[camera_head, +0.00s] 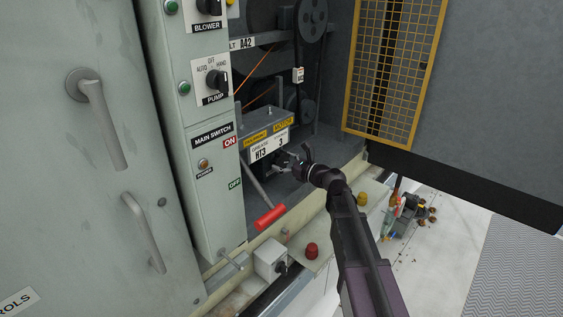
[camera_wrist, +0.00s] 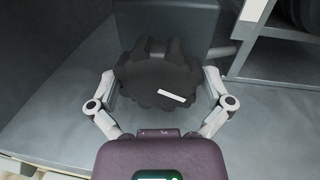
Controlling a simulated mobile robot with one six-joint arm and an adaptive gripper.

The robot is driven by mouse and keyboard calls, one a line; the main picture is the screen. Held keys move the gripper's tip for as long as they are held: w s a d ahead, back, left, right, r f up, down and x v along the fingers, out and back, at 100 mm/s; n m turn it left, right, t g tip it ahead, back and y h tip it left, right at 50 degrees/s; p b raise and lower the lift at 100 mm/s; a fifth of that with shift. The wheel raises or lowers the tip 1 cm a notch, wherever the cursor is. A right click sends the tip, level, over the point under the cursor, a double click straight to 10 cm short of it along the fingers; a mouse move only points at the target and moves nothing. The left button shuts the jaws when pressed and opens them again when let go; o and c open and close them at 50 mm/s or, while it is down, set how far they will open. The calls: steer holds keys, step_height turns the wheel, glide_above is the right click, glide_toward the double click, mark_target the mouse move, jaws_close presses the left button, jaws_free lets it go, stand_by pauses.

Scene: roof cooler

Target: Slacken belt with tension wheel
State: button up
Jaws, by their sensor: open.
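The tension wheel, a black lobed knob with a white mark (camera_wrist: 155,77), fills the middle of the wrist view. My gripper (camera_wrist: 162,88) is open, with one finger on each side of the wheel. I cannot tell whether the fingers touch it. In the head view my gripper (camera_head: 298,157) is in front of the motor box (camera_head: 258,136), and the wheel is not clearly visible there. A large black pulley (camera_head: 312,17) is above and a smaller pulley (camera_head: 308,110) below.
A red-handled lever (camera_head: 270,216) is left of and below my gripper. The switch panel (camera_head: 213,170) stands at left. A yellow mesh guard (camera_head: 395,65) is at upper right.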

steer(key=c, duration=0.9)
steer(key=shift+o, duration=0.2)
steer(key=shift+n, duration=0.5)
steer(key=n+p, duration=0.1)
steer(key=n, duration=0.2)
steer(key=shift+r+h, duration=0.1)
steer(key=shift+h, duration=0.2)
steer(key=n+p, duration=0.1)
steer(key=n, duration=0.4)
steer(key=shift+h, duration=0.4)
steer(key=n, duration=0.5)
steer(key=shift+s+t+h, duration=0.1)
steer(key=shift+t+h, duration=0.2)
steer(key=n, duration=0.4)
steer(key=shift+n+t+h, duration=0.3)
steer(key=shift+n+t, duration=0.1)
